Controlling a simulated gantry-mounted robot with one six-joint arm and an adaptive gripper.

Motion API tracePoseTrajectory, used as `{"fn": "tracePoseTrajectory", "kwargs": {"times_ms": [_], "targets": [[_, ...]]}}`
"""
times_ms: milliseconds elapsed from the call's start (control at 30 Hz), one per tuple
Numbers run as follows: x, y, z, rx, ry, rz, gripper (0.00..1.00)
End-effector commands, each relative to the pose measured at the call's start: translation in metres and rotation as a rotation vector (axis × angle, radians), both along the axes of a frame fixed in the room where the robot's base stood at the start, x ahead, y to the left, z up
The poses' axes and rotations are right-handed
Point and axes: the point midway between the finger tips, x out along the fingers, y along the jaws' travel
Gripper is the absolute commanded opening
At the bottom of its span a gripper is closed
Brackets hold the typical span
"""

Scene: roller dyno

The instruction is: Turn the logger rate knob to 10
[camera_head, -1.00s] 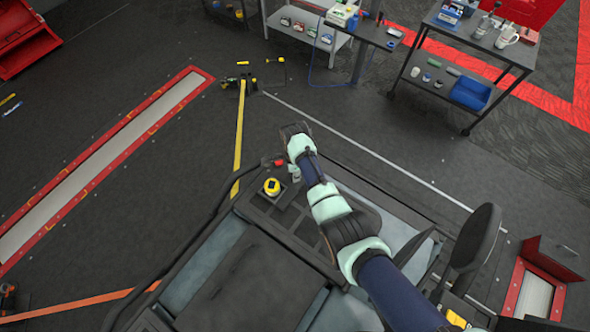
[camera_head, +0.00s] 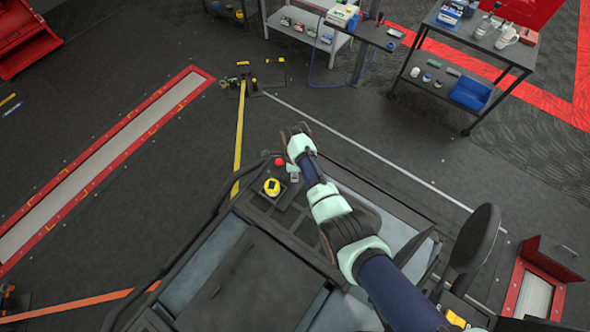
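A round yellow knob (camera_head: 272,186) with a dark centre sits on the dark console panel (camera_head: 262,212), left of my arm. I cannot read any label or scale, so I cannot tell whether it is the logger rate knob or what it points to. My arm reaches up from the lower right, and its dark end part is beyond the knob, up and to the right.
A red button (camera_head: 279,162) stands just above the yellow knob. A dark rail (camera_head: 190,243) runs along the console's left side. A round dark mirror-like disc (camera_head: 476,237) stands at right. Carts with tools (camera_head: 480,45) stand at the top. Floor left of the console is mostly clear.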

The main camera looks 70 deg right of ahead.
Motion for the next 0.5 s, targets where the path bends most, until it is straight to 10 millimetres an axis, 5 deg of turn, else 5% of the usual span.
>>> {"fn": "tracePoseTrajectory", "kwargs": {"times_ms": [33,67,200,500], "targets": [[0.0001,-0.0005,0.0013,0.0,0.0,-0.001,0.0],[0.0001,-0.0005,0.0013,0.0,0.0,-0.001,0.34],[0.0001,-0.0005,0.0011,0.0,0.0,0.0,0.58],[0.0001,-0.0003,0.0015,-0.001,0.0,0.001,0.58]]}}
